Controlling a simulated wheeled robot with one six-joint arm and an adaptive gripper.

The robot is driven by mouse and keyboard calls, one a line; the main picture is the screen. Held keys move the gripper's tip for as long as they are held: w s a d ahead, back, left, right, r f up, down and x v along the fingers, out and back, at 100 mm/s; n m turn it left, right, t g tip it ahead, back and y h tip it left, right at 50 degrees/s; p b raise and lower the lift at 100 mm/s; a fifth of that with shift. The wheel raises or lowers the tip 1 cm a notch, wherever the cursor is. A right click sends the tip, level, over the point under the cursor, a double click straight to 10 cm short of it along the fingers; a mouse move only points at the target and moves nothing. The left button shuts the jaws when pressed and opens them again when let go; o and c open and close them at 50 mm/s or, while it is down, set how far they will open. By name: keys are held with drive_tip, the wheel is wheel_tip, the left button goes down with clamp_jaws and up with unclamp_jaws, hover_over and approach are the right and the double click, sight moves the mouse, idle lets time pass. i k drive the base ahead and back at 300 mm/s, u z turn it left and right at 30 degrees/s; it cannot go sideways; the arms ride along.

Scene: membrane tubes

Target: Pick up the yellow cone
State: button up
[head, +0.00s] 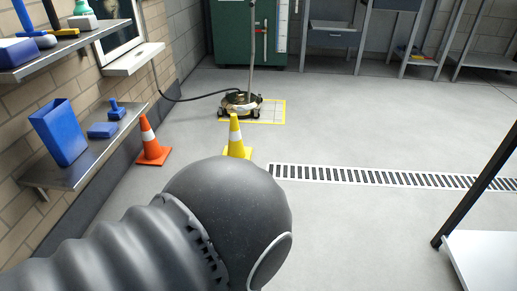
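The yellow cone (236,135) with a white band stands upright on the grey floor, near the middle of the head view. Its lower part is partly hidden behind a large dark grey rounded body in the foreground, which looks like part of my arm. My gripper's fingers do not show in this view, so I cannot see where they are relative to the cone.
An orange cone (152,142) stands left of the yellow one, by the wall. A wheeled round base with a pole (240,103) stands behind. A floor drain (370,176) runs right. Wall shelves (90,165) line the left; a table (485,260) is at right.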

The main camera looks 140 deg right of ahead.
sight(235, 148)
drive_tip(key=z, duration=5.25)
drive_tip(key=i, duration=1.8)
drive_tip(key=u, duration=0.5)
